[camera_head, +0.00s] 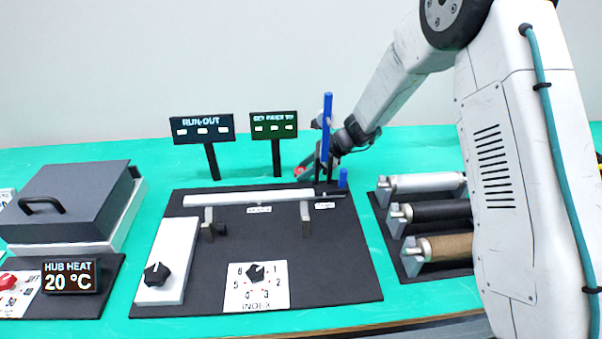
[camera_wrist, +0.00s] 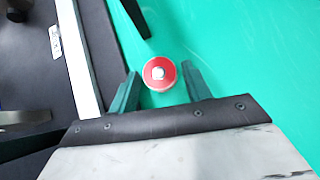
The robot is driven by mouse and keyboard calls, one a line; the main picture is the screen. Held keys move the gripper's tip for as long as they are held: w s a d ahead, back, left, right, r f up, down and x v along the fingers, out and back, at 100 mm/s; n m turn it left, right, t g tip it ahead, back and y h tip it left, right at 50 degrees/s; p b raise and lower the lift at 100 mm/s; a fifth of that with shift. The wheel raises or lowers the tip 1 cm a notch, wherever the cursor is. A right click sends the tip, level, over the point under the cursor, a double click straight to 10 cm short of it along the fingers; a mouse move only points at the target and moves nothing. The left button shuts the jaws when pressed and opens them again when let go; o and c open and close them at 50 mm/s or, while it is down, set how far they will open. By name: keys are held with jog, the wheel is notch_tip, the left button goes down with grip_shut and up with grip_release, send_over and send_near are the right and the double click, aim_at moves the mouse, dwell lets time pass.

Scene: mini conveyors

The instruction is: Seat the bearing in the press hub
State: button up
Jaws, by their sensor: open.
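My gripper (camera_head: 314,163) is at the back edge of the black fixture plate, partly hidden behind an upright blue bar (camera_head: 327,125). In the wrist view my gripper (camera_wrist: 158,88) is open. A round red piece with a pale centre (camera_wrist: 159,74) shows between and slightly beyond the fingertips, over green table. I cannot tell whether the fingers touch it. The red piece also shows in the head view (camera_head: 300,171), close to my gripper. I cannot make out a bearing or a press hub for certain.
The black fixture plate (camera_head: 275,270) carries a white bar (camera_head: 225,198), uprights, and an INDEX dial (camera_head: 257,273). Two sign displays (camera_head: 203,128) (camera_head: 273,124) stand behind it. Several rollers (camera_head: 440,212) lie right. A grey lidded box (camera_head: 65,200) and HUB HEAT display (camera_head: 69,276) stand left.

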jog(key=c, duration=0.9)
jog(key=shift+o, duration=0.2)
jog(key=shift+r, duration=0.1)
